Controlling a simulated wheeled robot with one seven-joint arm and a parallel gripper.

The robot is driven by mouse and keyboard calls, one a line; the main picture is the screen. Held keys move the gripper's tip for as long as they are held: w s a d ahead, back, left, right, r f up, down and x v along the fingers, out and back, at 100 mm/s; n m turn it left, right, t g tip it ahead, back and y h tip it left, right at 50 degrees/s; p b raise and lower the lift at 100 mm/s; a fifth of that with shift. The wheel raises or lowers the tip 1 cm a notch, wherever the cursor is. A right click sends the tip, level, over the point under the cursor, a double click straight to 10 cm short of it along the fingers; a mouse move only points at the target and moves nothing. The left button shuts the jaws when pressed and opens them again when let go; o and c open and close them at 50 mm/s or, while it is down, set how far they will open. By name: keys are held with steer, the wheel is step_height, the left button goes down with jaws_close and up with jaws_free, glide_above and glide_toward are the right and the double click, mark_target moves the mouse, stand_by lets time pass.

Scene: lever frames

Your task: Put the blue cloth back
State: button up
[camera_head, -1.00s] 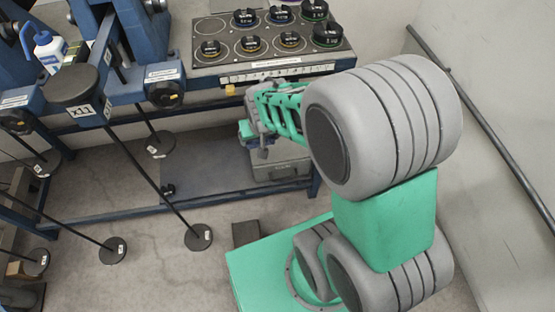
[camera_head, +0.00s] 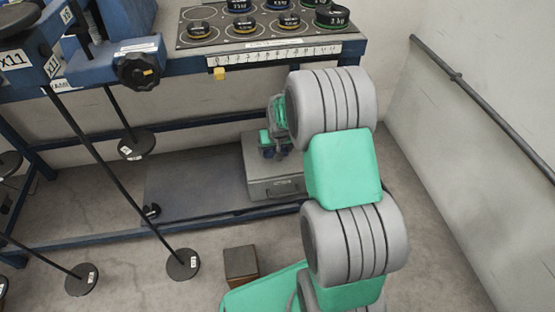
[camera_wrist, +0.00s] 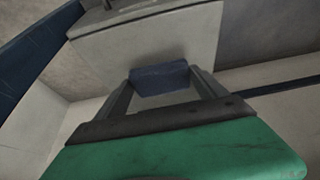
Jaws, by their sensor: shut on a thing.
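The blue cloth (camera_wrist: 160,76) is a small dark blue folded piece between the two fingers of my gripper (camera_wrist: 161,82) in the wrist view. The fingers are shut on it. In the head view my gripper (camera_head: 268,148) is low under the bench, over the grey box (camera_head: 275,185) on the lower shelf. In the wrist view the pale face of the box (camera_wrist: 150,48) lies behind the cloth. I cannot tell whether the cloth touches the box.
The lower shelf (camera_head: 190,185) has bare room left of the box. The bench top (camera_head: 290,50) with its weights is above my gripper. Dark lever rods with round weights (camera_head: 183,265) hang at the left. A small brown block (camera_head: 241,265) is on the floor. A wall with a rail (camera_head: 480,110) is at the right.

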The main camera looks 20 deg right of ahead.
steer(key=shift+w+d+f, duration=0.2)
steer(key=shift+d+f, duration=0.1)
steer(key=shift+f, duration=0.2)
steer(key=shift+w+d+f+b, duration=0.1)
steer(key=shift+f+b, duration=0.6)
steer(key=shift+f, duration=0.25)
steer(key=shift+w+d+f+b, duration=0.1)
steer(key=shift+f+b, duration=0.55)
steer(key=shift+f, duration=0.3)
steer(key=o, duration=1.1)
steer(key=shift+r, duration=0.1)
steer(key=d+p+v, duration=0.1)
steer(key=p+v, duration=0.5)
steer(key=v, duration=0.6)
steer(key=s+a+r, duration=0.3)
steer(key=s+a, duration=0.1)
steer(key=s, duration=0.3)
steer(key=s+a+r+n+g, duration=0.1)
steer(key=s+a+r, duration=0.3)
steer(key=s, duration=0.4)
steer(key=s+a+r+n+g+y, duration=0.1)
steer(key=s+a+r, duration=0.3)
steer(key=s, duration=0.3)
steer(key=shift+s+a+r, duration=0.1)
steer(key=shift+s+a, duration=0.1)
